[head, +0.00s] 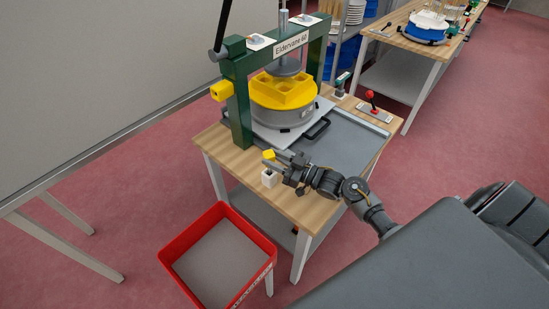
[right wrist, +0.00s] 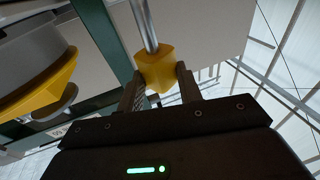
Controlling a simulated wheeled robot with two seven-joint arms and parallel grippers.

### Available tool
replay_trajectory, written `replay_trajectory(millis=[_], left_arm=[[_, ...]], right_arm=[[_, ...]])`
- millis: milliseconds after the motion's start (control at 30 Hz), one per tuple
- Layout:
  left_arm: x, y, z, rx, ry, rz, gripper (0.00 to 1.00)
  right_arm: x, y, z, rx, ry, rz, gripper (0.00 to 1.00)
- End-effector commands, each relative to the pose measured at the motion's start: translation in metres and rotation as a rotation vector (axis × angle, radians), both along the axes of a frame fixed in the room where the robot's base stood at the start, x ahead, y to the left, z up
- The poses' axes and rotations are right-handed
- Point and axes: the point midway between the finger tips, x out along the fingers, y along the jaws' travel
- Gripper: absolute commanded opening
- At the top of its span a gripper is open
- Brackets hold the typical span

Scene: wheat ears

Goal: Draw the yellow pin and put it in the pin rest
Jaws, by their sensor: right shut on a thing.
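The yellow pin (head: 268,155) is held in my right gripper (head: 276,158) near the front left corner of the press table. In the right wrist view, both fingers close on its yellow head (right wrist: 157,66), and its metal shaft (right wrist: 146,25) runs away past the top edge. A small white block with a dark top, which looks like the pin rest (head: 268,179), stands on the wood just below the gripper in the picture. The pin appears apart from it; the shaft is hidden in the head view. My left gripper is not in view.
The green press (head: 239,110) stands behind, with a yellow mould (head: 283,91) on its plate and a yellow block (head: 221,91) on its left post. A red bin (head: 196,230) stands in front of the table (head: 310,212). A red-knobbed lever (head: 371,105) is at right.

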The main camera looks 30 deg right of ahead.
Motion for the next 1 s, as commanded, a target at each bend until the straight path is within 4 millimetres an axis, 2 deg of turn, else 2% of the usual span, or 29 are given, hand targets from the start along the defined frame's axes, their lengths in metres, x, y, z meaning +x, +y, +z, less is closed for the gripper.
replay_trajectory(millis=[1000], left_arm=[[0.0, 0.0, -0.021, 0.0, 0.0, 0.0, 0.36]], right_arm=[[0.0, 0.0, -0.026, 0.0, -0.001, 0.0, 0.0]])
